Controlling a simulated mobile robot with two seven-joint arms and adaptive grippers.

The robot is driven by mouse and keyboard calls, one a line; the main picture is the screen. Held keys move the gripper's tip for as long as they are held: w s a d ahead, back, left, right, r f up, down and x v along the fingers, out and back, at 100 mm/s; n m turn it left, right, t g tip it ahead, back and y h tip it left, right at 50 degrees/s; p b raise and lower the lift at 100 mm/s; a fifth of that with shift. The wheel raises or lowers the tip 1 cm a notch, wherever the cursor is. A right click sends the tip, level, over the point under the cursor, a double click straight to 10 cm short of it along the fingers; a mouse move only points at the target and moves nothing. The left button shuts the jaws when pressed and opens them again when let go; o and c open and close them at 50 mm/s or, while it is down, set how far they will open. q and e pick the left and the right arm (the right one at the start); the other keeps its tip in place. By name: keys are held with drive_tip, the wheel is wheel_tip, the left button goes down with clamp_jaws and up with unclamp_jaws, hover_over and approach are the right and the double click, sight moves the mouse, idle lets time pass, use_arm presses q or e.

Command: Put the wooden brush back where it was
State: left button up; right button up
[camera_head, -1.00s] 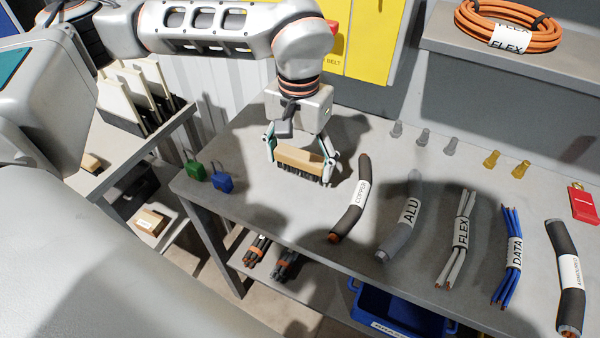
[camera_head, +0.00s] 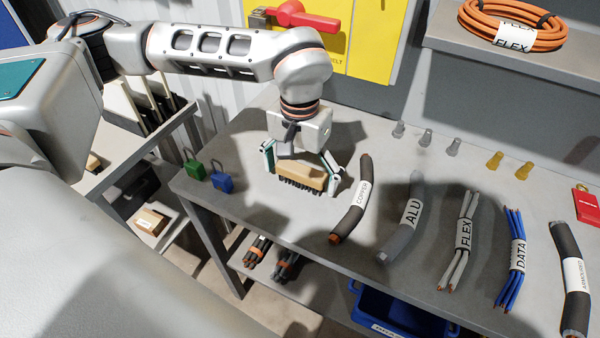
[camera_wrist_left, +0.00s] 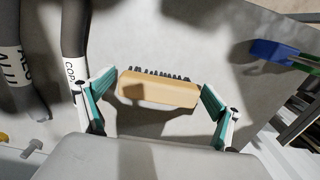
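The wooden brush (camera_head: 301,176) has a tan block and dark bristles facing down. It is at the tabletop or just above it; I cannot tell if the bristles touch. My left gripper (camera_head: 300,171) reaches down over it with one finger at each end of the block. My right gripper is not in view.
The grey table (camera_head: 260,215) holds a blue padlock (camera_head: 221,182) and a green padlock (camera_head: 193,169) to the left. The copper cable piece (camera_head: 350,200) lies close on the right, then the ALU piece (camera_head: 400,230) and other cables. Bare tabletop lies in front of the brush.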

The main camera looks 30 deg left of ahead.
sight(300, 170)
use_arm(q)
wheel_tip(300, 170, up, 11)
drive_tip(key=shift+r+p, duration=0.1)
drive_tip(key=shift+p, duration=0.75)
drive_tip(key=shift+r, duration=0.6)
